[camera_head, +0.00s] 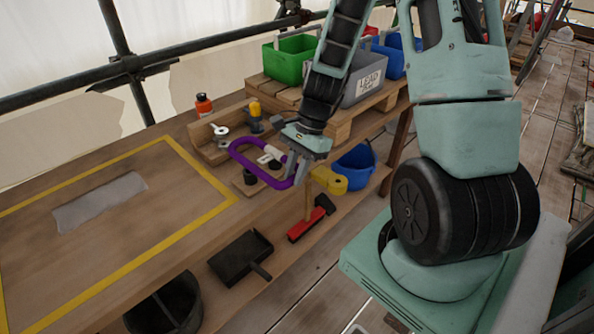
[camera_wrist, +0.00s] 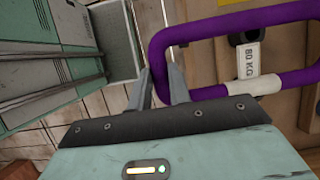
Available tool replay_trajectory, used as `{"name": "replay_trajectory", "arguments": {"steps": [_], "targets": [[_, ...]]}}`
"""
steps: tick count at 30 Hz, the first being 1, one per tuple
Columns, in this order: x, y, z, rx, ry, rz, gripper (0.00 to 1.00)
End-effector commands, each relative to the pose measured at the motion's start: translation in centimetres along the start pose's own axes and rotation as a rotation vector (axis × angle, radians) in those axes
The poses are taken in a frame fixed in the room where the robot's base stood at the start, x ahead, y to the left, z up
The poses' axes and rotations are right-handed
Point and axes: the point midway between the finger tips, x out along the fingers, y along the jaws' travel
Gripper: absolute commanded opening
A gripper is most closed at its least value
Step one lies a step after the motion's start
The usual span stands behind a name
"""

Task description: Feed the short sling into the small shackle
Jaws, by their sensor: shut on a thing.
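A purple sling (camera_head: 243,145) forms a closed loop above the back right of the bench, and it also shows in the wrist view (camera_wrist: 210,29) with a white band on its lower run. My gripper (camera_head: 296,172) is shut on the loop's right end in the head view. In the wrist view the two fingers (camera_wrist: 162,84) close at the loop's left end. A small grey metal fitting (camera_head: 219,131) stands by the wooden rack, left of the loop; it may be the small shackle, but I cannot tell. A white tag marked "80 KG" (camera_wrist: 247,62) shows inside the loop.
An orange bottle (camera_head: 203,105) and a yellow-topped item (camera_head: 255,110) stand at the bench's back. A green bin (camera_head: 289,58) and a grey bin (camera_head: 364,82) stand on the raised pallet.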

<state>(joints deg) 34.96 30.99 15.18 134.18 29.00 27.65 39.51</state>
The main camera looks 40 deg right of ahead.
Motion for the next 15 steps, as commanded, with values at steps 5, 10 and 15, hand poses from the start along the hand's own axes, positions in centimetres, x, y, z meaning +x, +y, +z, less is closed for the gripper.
{"name": "replay_trajectory", "arguments": {"steps": [5,10,15], "targets": [[0.8,-0.6,-0.3,0.0,0.001,-0.001,0.0],[1.4,-1.0,-0.6,0.0,0.0,-0.001,0.0],[2.0,-1.5,-0.8,0.0,0.0,-0.001,0.0]]}}
